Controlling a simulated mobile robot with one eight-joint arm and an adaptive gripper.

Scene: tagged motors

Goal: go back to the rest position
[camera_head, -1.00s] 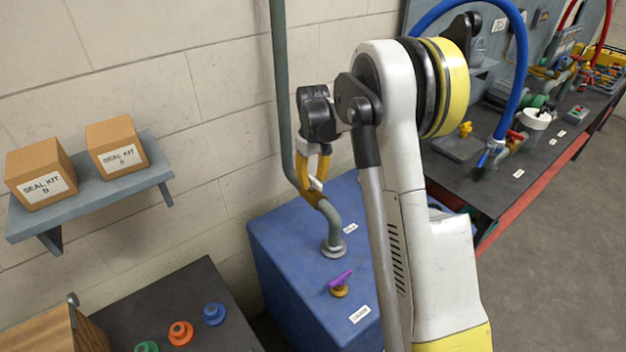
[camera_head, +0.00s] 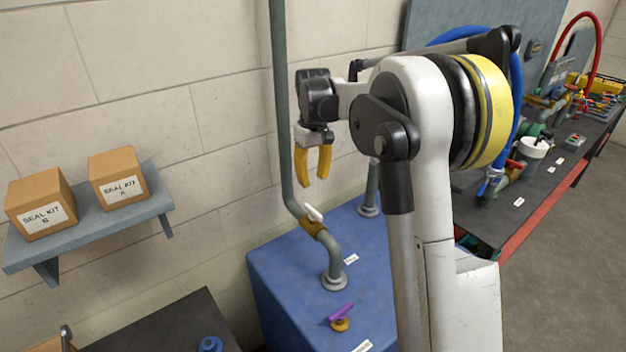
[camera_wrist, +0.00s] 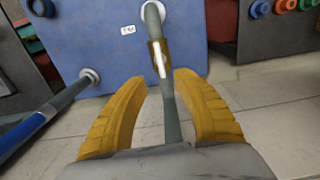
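My gripper (camera_head: 314,180) hangs above the blue tank, with its two yellow fingers pointing down. In the wrist view my gripper (camera_wrist: 160,90) has its fingers well apart, with nothing held between them. A grey pipe (camera_head: 333,262) rises from the blue tank (camera_head: 290,265). On its bend sits a brass valve with a white lever (camera_head: 314,213), below the fingertips and apart from them. The valve lever (camera_wrist: 158,60) also shows beyond the fingers in the wrist view.
A purple-handled brass valve (camera_head: 341,318) sits on the tank top. A wall shelf (camera_head: 100,220) at left holds two cardboard seal kit boxes (camera_head: 41,203) (camera_head: 118,177). A workbench (camera_head: 520,195) with pipes and a blue hose (camera_head: 515,120) stands at right. Grey floor (camera_head: 570,250) is clear at right.

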